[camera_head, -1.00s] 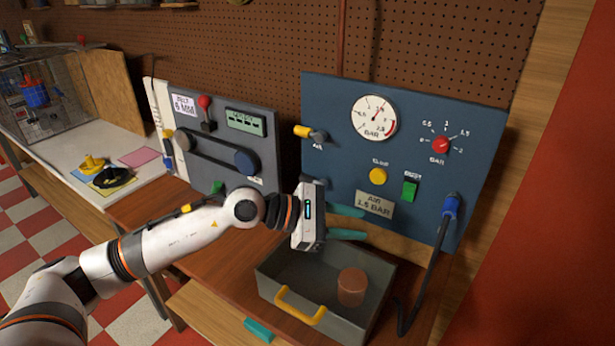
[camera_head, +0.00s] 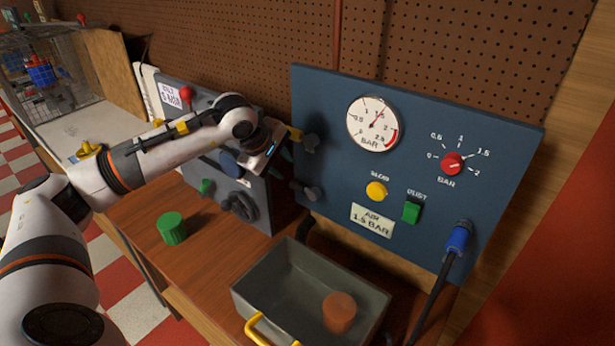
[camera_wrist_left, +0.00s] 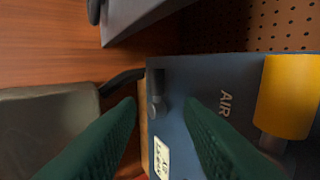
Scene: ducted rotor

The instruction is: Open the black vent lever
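The black vent lever (camera_head: 306,190) is a small dark handle low on the left edge of the blue air panel (camera_head: 330,165). In the left wrist view the black lever (camera_wrist_left: 157,90) stands out near the middle, above a small pale label. My left gripper (camera_head: 282,158) is at the panel's left side, above and left of the black lever. In the wrist view its two green fingers (camera_wrist_left: 160,118) are apart, with the lever showing between their tips and nothing held. Contact with the lever is not visible. My right gripper is out of view.
The yellow AIR lever (camera_head: 295,132) is right beside my left gripper; it is large in the wrist view (camera_wrist_left: 288,97). A grey belt panel (camera_head: 262,200) stands to the left. A green knob (camera_head: 171,228) is on the bench.

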